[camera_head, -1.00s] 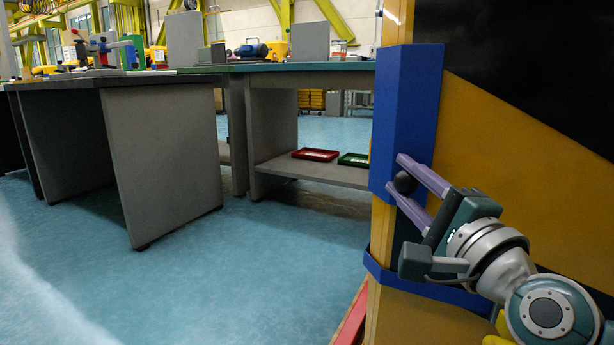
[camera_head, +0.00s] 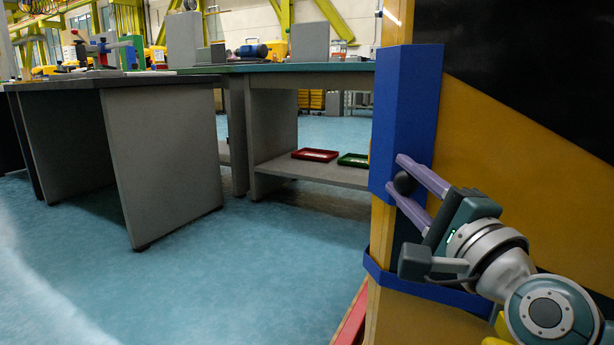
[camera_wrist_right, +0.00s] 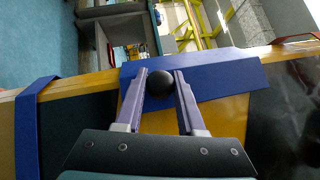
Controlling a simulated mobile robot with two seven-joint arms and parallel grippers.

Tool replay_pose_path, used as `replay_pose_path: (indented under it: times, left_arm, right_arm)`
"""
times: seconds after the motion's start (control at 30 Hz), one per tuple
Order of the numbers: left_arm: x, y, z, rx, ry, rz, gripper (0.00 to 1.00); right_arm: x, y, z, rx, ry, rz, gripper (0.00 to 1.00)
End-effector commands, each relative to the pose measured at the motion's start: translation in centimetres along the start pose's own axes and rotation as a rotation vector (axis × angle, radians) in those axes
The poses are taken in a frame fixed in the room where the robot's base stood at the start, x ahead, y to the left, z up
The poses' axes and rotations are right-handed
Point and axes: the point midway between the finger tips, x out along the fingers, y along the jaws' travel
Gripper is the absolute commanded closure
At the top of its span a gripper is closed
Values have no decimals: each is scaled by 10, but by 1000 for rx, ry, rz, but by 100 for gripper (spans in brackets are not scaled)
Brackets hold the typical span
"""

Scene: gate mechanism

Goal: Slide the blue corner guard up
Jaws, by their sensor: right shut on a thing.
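The blue corner guard (camera_head: 408,115) wraps the edge of a yellow and black panel at the right of the head view. A dark round knob (camera_head: 404,183) sits near its lower end. My right gripper (camera_head: 400,175) has its two purple fingers on either side of the knob, shut on it. In the right wrist view the blue guard (camera_wrist_right: 205,78) lies across the picture behind the knob (camera_wrist_right: 159,84), which sits between the fingertips of my right gripper (camera_wrist_right: 160,80). A gap separates the guard from a blue band below it. My left gripper is not in view.
The blue band (camera_head: 430,290) wraps the yellow post below the guard; it also shows in the right wrist view (camera_wrist_right: 28,125). Grey tables (camera_head: 160,160) stand at the left. A red tray (camera_head: 315,155) and a green tray (camera_head: 353,160) lie on a low shelf. The blue floor between is clear.

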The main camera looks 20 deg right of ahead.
Motion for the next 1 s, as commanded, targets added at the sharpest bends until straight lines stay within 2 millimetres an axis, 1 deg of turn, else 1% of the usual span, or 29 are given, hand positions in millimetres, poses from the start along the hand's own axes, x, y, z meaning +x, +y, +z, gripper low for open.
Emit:
replay_pose_path:
  times: [0.03,0.17,0.27,0.6,0.7,0.83,1.0]
  left_arm:
    - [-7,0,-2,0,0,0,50]
    - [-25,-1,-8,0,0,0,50]
    - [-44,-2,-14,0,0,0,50]
    - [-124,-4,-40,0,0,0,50]
    - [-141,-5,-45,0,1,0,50]
    - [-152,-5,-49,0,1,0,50]
    - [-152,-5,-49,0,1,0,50]
  right_arm:
    - [2,-8,2,0,0,-2,100]
    - [5,-27,5,1,-1,-3,100]
    - [9,-47,9,1,-2,-4,100]
    - [24,-129,25,1,-2,-6,100]
    - [28,-146,28,1,-2,-5,100]
    - [30,-157,31,1,-3,-5,100]
    - [30,-159,31,1,-3,-8,100]
